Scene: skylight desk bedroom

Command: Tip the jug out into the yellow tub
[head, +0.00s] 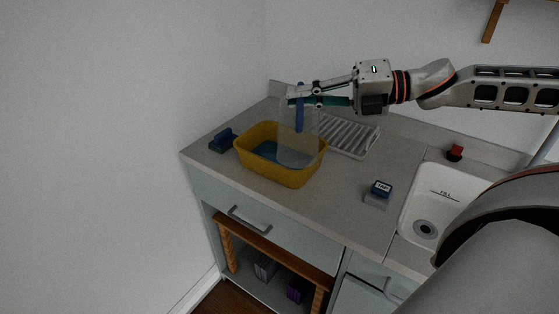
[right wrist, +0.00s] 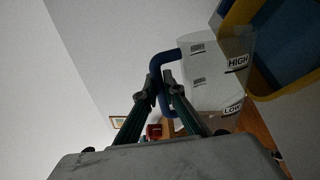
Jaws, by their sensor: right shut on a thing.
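The jug (head: 296,151) is clear, with a blue handle (head: 299,114). My right gripper (head: 299,96) is shut on that handle. The jug is over the yellow tub (head: 287,179), and its lower part overlaps the tub's opening in the head view. Its tilt and contents are hard to tell. In the right wrist view the jug (right wrist: 215,77) shows HIGH and LOW marks, with the fingers (right wrist: 158,88) at its blue handle. The tub stands on the counter with blue inside it; its yellow edge shows in the wrist view (right wrist: 238,14). My left gripper is out of view.
A white ribbed drainer (head: 345,136) lies behind the tub. A blue and green item (head: 222,141) stands left of it. A small blue-lidded box (head: 378,193) is right of it, near the sink (head: 440,197). The counter (head: 330,205) between tub and box is clear.

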